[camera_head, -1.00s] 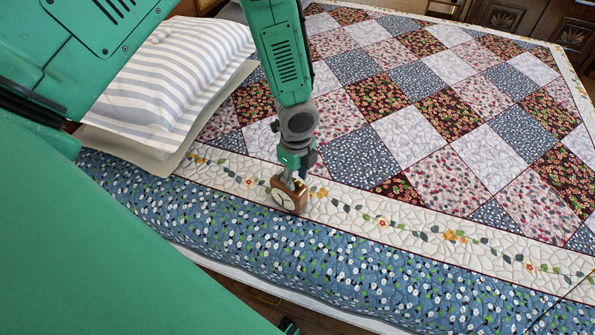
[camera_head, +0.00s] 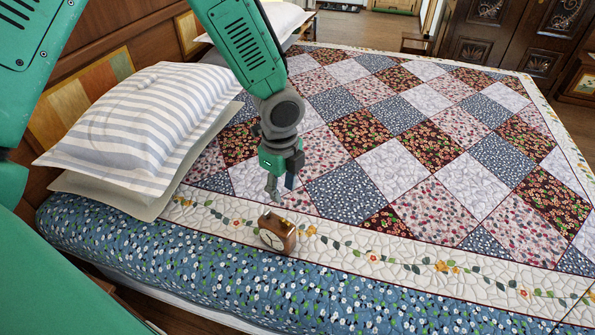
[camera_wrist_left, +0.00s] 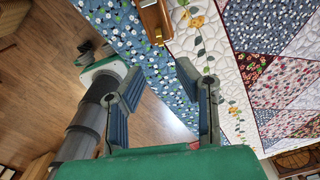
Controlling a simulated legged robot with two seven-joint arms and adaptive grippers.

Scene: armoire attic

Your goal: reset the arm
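My left gripper (camera_head: 280,188) hangs pointing down over the bed, just above and behind a small wooden clock. In the left wrist view my left gripper (camera_wrist_left: 165,88) shows its two fingers spread apart with nothing between them. The brown wooden clock (camera_head: 289,236) with a pale round face stands on the cream floral border of the quilt. Its wooden body also shows at the top edge of the left wrist view (camera_wrist_left: 155,20), beyond the fingers. A gap shows between the fingertips and the clock. My right gripper cannot be made out in the head view.
The patchwork quilt (camera_head: 400,165) covers the bed, with wide free room to the right. A striped pillow (camera_head: 150,115) lies at the left against the wooden headboard (camera_head: 130,30). Dark carved cabinets (camera_head: 490,45) stand at the back right. Wooden floor (camera_wrist_left: 40,65) lies beside the bed.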

